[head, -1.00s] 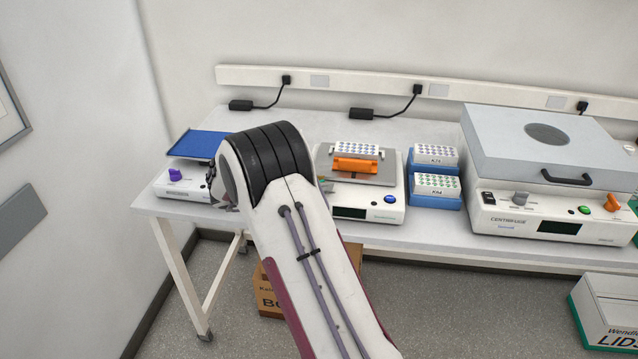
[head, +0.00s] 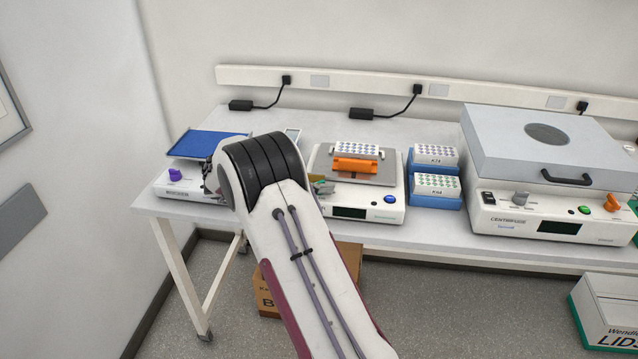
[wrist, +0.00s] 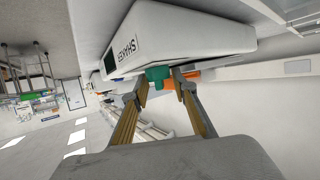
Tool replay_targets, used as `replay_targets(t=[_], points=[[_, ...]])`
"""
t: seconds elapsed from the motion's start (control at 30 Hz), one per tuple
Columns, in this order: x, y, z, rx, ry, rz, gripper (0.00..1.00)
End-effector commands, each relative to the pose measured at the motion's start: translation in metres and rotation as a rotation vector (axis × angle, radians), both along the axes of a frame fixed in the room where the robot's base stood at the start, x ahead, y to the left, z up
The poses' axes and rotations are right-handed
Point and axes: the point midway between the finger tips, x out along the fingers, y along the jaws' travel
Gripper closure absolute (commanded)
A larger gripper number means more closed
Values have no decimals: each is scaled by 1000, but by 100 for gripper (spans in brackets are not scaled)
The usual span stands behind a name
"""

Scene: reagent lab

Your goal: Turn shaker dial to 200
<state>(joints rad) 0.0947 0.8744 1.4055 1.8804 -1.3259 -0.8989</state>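The shaker (head: 395,211) is a white box on the bench with a grey platform, an orange clamp (head: 356,165), a dark display (head: 349,212) and a blue button (head: 390,199). Its green dial (wrist: 158,74) shows in the wrist view, close to the fingertips. My gripper (wrist: 161,91) is open, its two fingers apart, with the dial just beyond and between the tips. I see no clear contact. In the head view my arm hides most of the gripper and the shaker's left front. The dial's setting cannot be read.
A device with a blue tray (head: 205,143) and purple knob (head: 175,174) stands left. Blue racks (head: 434,201) with tube blocks stand right of the shaker, then a centrifuge (head: 545,140) with a grey knob and an orange knob. The bench behind the shaker is mostly clear.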

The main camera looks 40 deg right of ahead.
Motion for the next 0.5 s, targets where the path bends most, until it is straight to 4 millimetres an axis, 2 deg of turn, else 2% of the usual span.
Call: replay_targets(t=[0.5], points=[[0, 0, 0, 1, -1, 7, 62]])
